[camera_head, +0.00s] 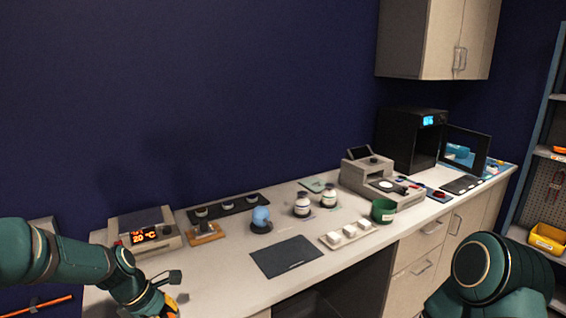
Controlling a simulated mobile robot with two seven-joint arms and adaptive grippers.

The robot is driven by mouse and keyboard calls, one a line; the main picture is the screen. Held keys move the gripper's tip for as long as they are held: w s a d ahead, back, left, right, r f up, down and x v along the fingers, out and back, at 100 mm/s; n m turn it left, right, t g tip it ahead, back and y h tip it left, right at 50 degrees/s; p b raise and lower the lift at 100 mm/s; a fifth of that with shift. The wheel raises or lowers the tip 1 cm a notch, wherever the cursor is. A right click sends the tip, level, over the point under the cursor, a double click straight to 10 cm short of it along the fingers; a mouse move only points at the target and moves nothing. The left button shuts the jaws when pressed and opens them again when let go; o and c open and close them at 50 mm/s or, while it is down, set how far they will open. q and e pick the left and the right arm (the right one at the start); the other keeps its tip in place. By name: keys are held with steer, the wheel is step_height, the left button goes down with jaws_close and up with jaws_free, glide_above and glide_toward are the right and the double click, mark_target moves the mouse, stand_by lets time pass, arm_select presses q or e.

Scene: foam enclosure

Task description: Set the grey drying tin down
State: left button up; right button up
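I cannot make out a grey drying tin anywhere in the head view. My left gripper (170,303) is at the bottom edge, in front of the left end of the white counter (222,275). Its fingertips are cut off or hidden, so I cannot tell whether it is open, shut or holding anything. My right arm comes in at the lower right, but its gripper is out of view.
A heater with an orange display (146,236) stands at the counter's left. A dark mat (286,257) lies bare at the middle front. Right of it are a tray with white blocks (328,241), a green cup (383,211) and a grey instrument (366,174).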

arm_select(q)
steer(key=s+d+f+m+g+y, duration=0.2)
steer(key=s+d+f+m, duration=0.1)
steer(key=m, duration=0.7)
steer(key=s+d+f+m+g+y, duration=0.2)
steer(key=d+f+m, duration=0.3)
steer(key=m, duration=0.5)
steer(key=shift+s+f+m+g, duration=0.15)
steer(key=shift+s+m+g, duration=0.15)
steer(key=shift+s+g, duration=0.45)
steer(key=shift+w, duration=0.15)
